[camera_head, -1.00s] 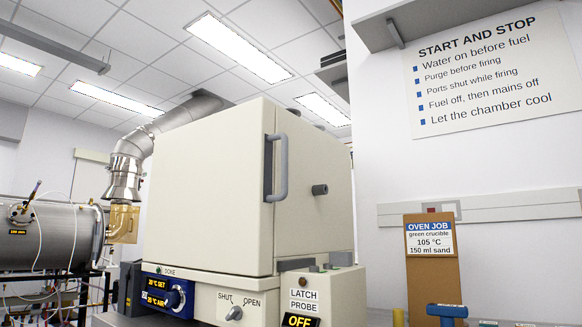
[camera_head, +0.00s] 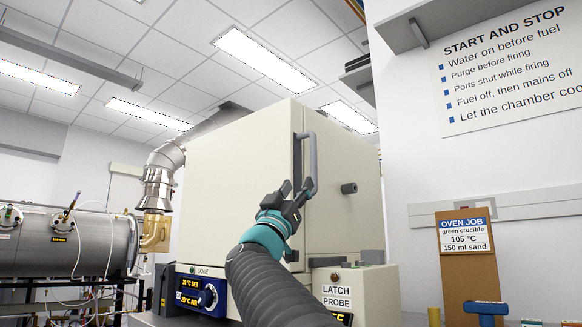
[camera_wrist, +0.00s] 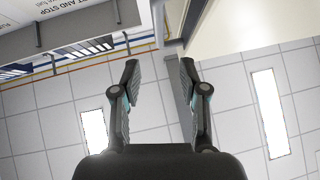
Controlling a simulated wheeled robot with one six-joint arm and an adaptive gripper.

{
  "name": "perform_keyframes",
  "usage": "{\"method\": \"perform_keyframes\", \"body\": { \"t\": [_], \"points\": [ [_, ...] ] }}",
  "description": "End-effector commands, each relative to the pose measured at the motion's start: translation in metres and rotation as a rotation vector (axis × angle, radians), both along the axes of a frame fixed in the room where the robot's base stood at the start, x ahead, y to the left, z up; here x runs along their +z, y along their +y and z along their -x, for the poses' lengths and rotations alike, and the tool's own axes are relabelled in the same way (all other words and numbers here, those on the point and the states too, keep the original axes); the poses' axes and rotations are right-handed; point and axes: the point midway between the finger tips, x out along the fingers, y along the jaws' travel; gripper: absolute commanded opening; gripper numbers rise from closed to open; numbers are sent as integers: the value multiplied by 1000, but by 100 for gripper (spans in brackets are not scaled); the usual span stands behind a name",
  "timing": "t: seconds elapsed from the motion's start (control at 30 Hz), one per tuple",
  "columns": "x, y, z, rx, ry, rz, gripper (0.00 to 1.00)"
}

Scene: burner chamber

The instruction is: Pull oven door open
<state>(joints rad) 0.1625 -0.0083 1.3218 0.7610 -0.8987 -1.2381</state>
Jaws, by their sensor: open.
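The oven (camera_head: 345,220) is a large cream box, and its broad front door (camera_head: 232,190) looks shut. A grey upright bar handle (camera_head: 313,165) stands out at the door's right edge. My gripper (camera_head: 298,188) is open, with its fingertips at the lower part of the handle in the head view. I cannot tell whether they touch it or whether the handle is between them. In the wrist view my open gripper (camera_wrist: 160,78) points upward past the oven's cream surface (camera_wrist: 235,25). A grey bar shows beside the right finger, perhaps the handle. My arm hides part of the lower front panel.
A blue control panel (camera_head: 200,291) is below the door. A latch and probe box (camera_head: 352,290) stands at the lower right. A steel cylinder (camera_head: 65,243) and exhaust duct (camera_head: 160,180) are on the left. A job board (camera_head: 467,262) stands on the right.

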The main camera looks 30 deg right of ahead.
Motion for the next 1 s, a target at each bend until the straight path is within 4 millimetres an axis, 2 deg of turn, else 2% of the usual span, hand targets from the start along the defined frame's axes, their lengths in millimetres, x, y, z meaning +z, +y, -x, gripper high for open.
{"method": "perform_keyframes", "body": {
  "t": [0.17,0.63,0.8,1.0],
  "points": [
    [15,-12,-5,-8,-5,-2,43],
    [76,-63,-36,-6,-4,0,43],
    [90,-76,-44,-4,-4,-1,43],
    [97,-83,-48,-5,-4,-1,43]
  ]
}}
